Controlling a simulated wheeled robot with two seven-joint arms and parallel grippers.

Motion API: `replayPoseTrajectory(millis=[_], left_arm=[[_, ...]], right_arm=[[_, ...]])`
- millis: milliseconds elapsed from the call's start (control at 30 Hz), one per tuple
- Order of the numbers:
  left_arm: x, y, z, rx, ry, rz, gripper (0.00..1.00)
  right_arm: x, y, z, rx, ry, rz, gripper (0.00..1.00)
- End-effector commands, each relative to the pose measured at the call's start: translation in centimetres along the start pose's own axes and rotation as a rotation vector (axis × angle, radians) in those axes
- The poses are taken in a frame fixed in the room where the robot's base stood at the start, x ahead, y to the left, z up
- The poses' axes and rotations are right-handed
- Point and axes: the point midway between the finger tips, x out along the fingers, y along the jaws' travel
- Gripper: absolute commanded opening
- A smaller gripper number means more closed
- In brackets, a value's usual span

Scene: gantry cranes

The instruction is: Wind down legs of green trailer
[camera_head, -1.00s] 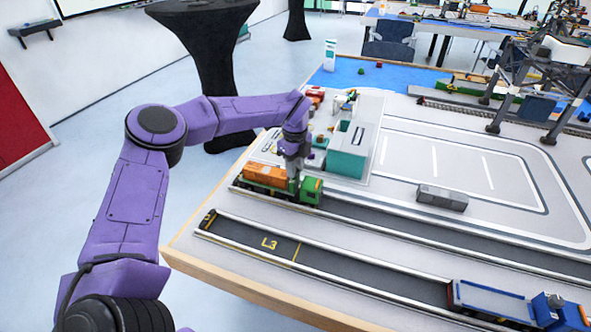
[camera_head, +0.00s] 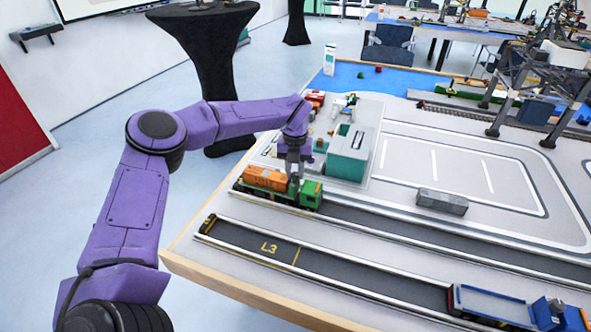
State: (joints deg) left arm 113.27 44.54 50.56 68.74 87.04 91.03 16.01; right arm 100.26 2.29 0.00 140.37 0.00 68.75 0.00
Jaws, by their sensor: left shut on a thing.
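A green truck and trailer (camera_head: 311,194) carrying an orange container (camera_head: 265,179) stands in the upper lane near the table's left edge. My left gripper (camera_head: 294,177) points down at it, just behind the green cab, by the right end of the orange container. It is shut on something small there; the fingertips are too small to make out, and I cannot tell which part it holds. The trailer's legs are too small to make out. My right gripper is not in view.
A teal and white building block (camera_head: 348,155) stands just right of my left gripper. A grey block (camera_head: 442,201) lies on the marked yard. A blue truck (camera_head: 510,306) stands in lane L3 at the lower right. Dark crane legs (camera_head: 507,105) rise at the upper right.

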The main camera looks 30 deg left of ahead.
Motion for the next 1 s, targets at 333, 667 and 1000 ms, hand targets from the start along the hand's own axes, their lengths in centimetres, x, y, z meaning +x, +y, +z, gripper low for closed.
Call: replayPoseTrajectory(millis=[333,667,1000], left_arm=[[0.0,0.0,0.0,0.326,0.002,0.003,0.0],[0.1,0.1,-0.1,0.639,0.004,0.005,0.0],[0.1,0.1,-0.1,0.962,0.004,0.007,0.0]], right_arm=[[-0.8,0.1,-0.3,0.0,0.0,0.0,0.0],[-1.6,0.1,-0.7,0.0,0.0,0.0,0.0],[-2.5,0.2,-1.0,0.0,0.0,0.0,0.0]])
